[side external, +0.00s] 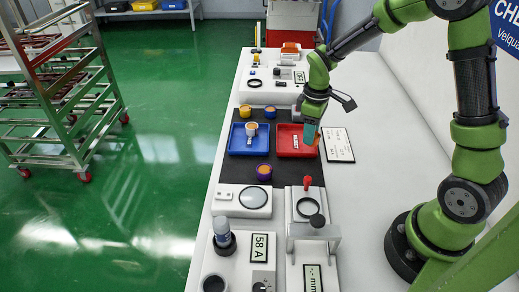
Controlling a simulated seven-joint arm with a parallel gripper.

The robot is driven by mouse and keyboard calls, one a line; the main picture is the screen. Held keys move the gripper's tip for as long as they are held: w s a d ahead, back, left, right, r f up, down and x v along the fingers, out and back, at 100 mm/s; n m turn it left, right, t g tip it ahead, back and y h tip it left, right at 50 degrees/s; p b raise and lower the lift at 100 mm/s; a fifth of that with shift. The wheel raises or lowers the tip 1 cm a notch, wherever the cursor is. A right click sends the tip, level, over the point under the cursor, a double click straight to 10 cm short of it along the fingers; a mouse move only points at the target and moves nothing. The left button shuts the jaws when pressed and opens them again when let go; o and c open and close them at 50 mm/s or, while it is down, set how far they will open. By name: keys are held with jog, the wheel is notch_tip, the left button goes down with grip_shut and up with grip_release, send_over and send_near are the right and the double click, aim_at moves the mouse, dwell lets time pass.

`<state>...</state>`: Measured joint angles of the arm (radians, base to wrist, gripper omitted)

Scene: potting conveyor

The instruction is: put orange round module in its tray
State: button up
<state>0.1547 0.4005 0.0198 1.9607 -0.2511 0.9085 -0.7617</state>
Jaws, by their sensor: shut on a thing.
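My gripper (312,134) points down over the right side of the red tray (282,150). It is shut on an orange thing (317,141), probably the orange round module, mostly hidden by the fingers. I cannot tell whether it touches the tray. The red tray also holds a small white piece. The blue tray (233,146) stands to the left, with a white cup-like piece with a tan top (252,128) in it.
A printed card (338,145) lies right of the red tray. Fixtures fill the table's near and far ends.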

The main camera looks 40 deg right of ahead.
jog(key=shift+w+d+f, duration=0.1)
jog(key=shift+w+d, duration=0.05)
jog(key=shift+w, duration=0.9)
jog(key=shift+f, duration=1.75)
jog(key=shift+f, duration=0.1)
jog(key=o, duration=1)
jog(key=shift+o, duration=0.2)
notch_tip(320, 180, up, 12)
jog(key=s+a+r+m+t+y, duration=0.1)
jog(key=s+a+r+m+t, duration=0.2)
jog(key=s, duration=0.5)
jog(key=s+a+r+m+t+y, duration=0.1)
jog(key=s+a+r+m+t, duration=0.3)
jog(key=s+a+r+m, duration=0.1)
jog(key=s+a+r, duration=0.1)
jog(key=s+r, duration=0.1)
jog(key=s, duration=0.1)
jog(key=shift+s+r+m, duration=0.15)
jog(key=shift+s+m, duration=0.15)
jog(key=shift+s, duration=0.05)
